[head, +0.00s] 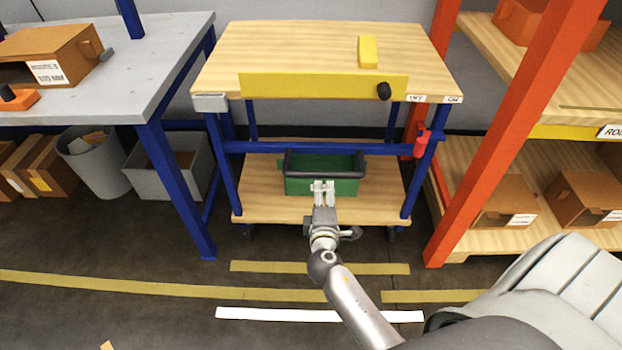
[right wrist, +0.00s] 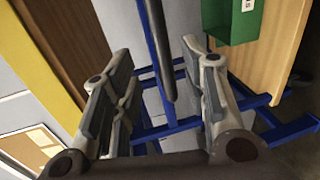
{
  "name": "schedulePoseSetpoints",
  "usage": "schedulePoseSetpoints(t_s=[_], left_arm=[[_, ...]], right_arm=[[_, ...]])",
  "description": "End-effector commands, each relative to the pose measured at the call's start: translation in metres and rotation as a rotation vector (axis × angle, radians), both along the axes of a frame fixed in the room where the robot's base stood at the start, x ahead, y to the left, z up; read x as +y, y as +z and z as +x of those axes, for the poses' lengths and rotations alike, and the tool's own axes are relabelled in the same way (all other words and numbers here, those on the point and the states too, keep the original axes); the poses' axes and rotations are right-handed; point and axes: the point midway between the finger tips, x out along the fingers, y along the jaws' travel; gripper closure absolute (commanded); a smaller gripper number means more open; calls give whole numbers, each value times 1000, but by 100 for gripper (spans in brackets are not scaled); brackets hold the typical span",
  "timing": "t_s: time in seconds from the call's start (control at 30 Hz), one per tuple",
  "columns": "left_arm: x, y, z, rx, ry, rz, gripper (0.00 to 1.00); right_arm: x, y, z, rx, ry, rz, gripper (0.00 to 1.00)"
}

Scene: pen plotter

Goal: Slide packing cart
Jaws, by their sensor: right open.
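The packing cart stands in the middle of the head view, with a wooden top (head: 300,45), blue legs and a wooden lower shelf (head: 262,200). A yellow board (head: 310,86) with a black knob (head: 383,91) runs along its front edge. A green bin (head: 340,187) with a dark handle (head: 325,153) sits on the lower shelf; part of the bin also shows in the right wrist view (right wrist: 232,22). My right gripper (head: 322,186) is open in front of the bin. In the right wrist view, a dark bar (right wrist: 158,45) shows between its spread fingers; contact is unclear. My left gripper is out of view.
A grey-topped workbench (head: 150,60) stands left, with a grey bin (head: 98,165) and an open box (head: 165,170) below. An orange-framed rack (head: 505,120) holding boxes stands close on the right. Yellow tape (head: 320,267) and white tape mark the floor in front.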

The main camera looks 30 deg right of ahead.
Motion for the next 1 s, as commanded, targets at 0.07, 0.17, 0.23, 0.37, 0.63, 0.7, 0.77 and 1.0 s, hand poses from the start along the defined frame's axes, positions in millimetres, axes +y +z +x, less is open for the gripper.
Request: schedulePoseSetpoints(t_s=[0.07,0.17,0.23,0.37,0.63,0.7,0.77,1.0], left_arm=[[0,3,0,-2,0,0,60],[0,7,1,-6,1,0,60],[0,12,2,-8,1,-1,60],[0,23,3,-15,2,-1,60],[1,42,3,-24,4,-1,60],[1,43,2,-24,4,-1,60],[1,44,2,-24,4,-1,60],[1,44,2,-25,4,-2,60]], right_arm=[[-6,-2,10,-1,-1,-1,59],[-16,-5,26,-2,-1,-1,59],[-23,-8,37,-1,0,0,59],[-36,-14,58,0,-1,1,59],[-50,-20,81,1,0,3,59],[-52,-21,83,2,0,3,59],[-52,-21,84,2,0,4,59],[-52,-21,84,1,1,3,64]])
